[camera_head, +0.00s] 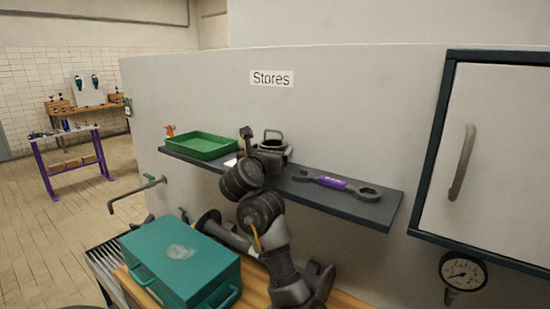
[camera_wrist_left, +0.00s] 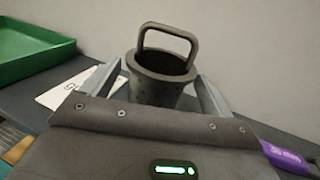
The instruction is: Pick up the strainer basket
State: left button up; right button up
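The strainer basket (camera_head: 273,136) is a dark grey-green bucket with an upright loop handle. It stands on the dark wall shelf (camera_head: 388,209), its lower part hidden behind my left gripper (camera_head: 262,153) in the head view. In the left wrist view, the basket (camera_wrist_left: 158,84) stands upright just ahead, handle up. The fingers of my left gripper (camera_wrist_left: 157,75) are spread apart, one on each side of the basket. I cannot tell whether they touch it. My right gripper is not in view.
A green tray (camera_head: 202,146) and a white card (camera_wrist_left: 76,90) are left of the basket. A wrench with a purple grip (camera_head: 335,183) lies to its right. Below are a teal box (camera_head: 180,258) and a tap (camera_head: 137,192). A framed cabinet door (camera_head: 495,150) is at right.

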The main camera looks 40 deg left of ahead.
aim_at(271, 145)
pick_arm(q)
jog(key=shift+s+a, duration=0.15)
jog(key=shift+a, duration=0.05)
jog(key=shift+c, duration=1.2)
jog(key=shift+a+f, duration=0.1)
jog(key=shift+f, duration=0.05)
jog(key=shift+c, duration=1.1)
jog(key=shift+w, duration=0.25)
jog(key=shift+c, duration=1.3)
jog(key=shift+r+p, duration=0.4)
notch_tip(271, 145, up, 9)
jog(key=p, duration=0.7)
jog(key=shift+p, duration=0.3)
jog(key=shift+w, duration=0.15)
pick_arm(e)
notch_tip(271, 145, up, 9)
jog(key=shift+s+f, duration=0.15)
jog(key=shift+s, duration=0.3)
